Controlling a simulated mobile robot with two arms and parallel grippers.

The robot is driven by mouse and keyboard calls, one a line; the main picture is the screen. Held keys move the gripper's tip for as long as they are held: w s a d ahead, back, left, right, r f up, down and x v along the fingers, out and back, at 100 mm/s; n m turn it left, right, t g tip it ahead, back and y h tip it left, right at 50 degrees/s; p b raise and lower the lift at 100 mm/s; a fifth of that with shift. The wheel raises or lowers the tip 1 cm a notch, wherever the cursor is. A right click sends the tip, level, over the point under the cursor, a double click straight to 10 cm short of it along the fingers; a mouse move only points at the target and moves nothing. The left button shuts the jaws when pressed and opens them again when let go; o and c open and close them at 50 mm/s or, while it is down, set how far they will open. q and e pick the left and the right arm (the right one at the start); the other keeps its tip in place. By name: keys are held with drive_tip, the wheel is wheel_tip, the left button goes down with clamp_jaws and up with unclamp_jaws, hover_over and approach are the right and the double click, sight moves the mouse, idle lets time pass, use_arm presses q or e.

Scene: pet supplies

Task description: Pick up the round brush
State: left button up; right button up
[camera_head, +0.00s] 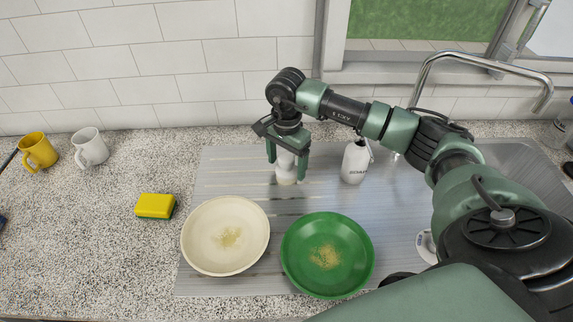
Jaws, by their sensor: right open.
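My right gripper (287,164) points down over the back of the ribbed metal drainboard, its two green fingers apart. A small whitish object (286,175) stands upright between and just below the fingers; the gripper hides its upper part. I cannot tell for sure whether this is the round brush, or whether the fingers touch it. Another white round item (427,246) shows partly beside my right arm, and the arm hides the rest of it. My left gripper is not in view.
A white bottle (355,163) stands right of the gripper. A cream plate (205,259) and a green plate (353,270) with crumbs lie in front. A yellow-green sponge (155,206) and two mugs, yellow (38,152) and white (91,148), are left. Behind are the tap (480,58) and wall.

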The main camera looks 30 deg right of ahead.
drive_tip(key=shift+w+f, duration=0.1)
drive_tip(key=shift+f, duration=1.3)
drive_tip(key=shift+r, duration=0.1)
drive_tip(key=c, duration=1.5)
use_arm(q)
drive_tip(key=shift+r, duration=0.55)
use_arm(e)
drive_tip(key=shift+r, duration=0.1)
